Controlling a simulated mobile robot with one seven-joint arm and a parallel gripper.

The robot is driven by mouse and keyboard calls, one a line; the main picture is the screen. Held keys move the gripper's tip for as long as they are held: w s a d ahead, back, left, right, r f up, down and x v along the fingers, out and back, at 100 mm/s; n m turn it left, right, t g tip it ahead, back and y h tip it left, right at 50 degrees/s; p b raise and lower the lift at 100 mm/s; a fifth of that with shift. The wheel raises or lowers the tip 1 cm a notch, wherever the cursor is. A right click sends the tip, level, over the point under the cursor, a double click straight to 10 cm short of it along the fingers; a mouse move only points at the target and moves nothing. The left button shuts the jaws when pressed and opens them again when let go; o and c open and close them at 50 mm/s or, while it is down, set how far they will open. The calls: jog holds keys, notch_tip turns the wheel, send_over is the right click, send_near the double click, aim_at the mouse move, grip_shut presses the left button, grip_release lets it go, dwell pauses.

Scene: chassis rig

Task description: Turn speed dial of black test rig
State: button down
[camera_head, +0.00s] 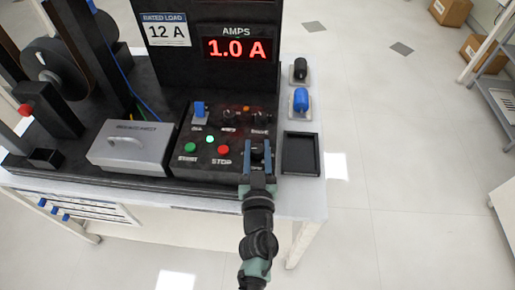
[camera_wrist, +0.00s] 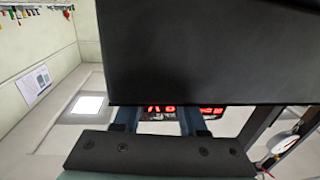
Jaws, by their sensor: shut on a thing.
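The black test rig (camera_head: 175,78) stands on a white table, with a sloped control panel (camera_head: 212,172) at its front right. My gripper (camera_head: 259,151) is at the panel's lower right corner, its two blue-grey fingers closed around a small dark dial (camera_head: 257,154), right of the red STOP button. The fingers mostly hide this dial, and its label and pointer cannot be read. In the wrist view, the fingers of my gripper (camera_wrist: 158,120) point towards the rig, and the dial cannot be made out. The red display (camera_head: 237,48) reads 1.0 A under AMPS.
The panel also has a blue-capped switch (camera_head: 199,112), two dark knobs, a green START button (camera_head: 190,148) and a red STOP button (camera_head: 223,150). A black tray (camera_head: 301,155) and blue and black handled items (camera_head: 301,99) lie to the right. Open floor is beyond.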

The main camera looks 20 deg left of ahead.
jog(key=shift+r+p, duration=0.15)
jog(key=shift+p, duration=0.4)
jog(key=shift+r+n+g+y+p, duration=0.25)
jog(key=shift+n+y+p, duration=0.35)
jog(key=shift+p, duration=0.55)
jog(key=y+p, duration=0.1)
jog(key=n+g+y+p, duration=0.1)
jog(key=p, duration=0.1)
jog(key=shift+w+d+f+n+g+y, duration=0.1)
jog(key=shift+n+g+y, duration=0.15)
jog(key=shift+n+y, duration=0.05)
jog(key=n+g+y, duration=0.2)
jog(key=g+y, duration=0.1)
jog(key=shift+f+n, duration=0.4)
jog(key=shift+n+g+y+b, duration=0.7)
jog(key=shift+n+g+y, duration=0.4)
jog(key=shift+g, duration=0.3)
jog(key=shift+r, duration=0.1)
jog(key=shift+c, duration=2.3)
grip_release()
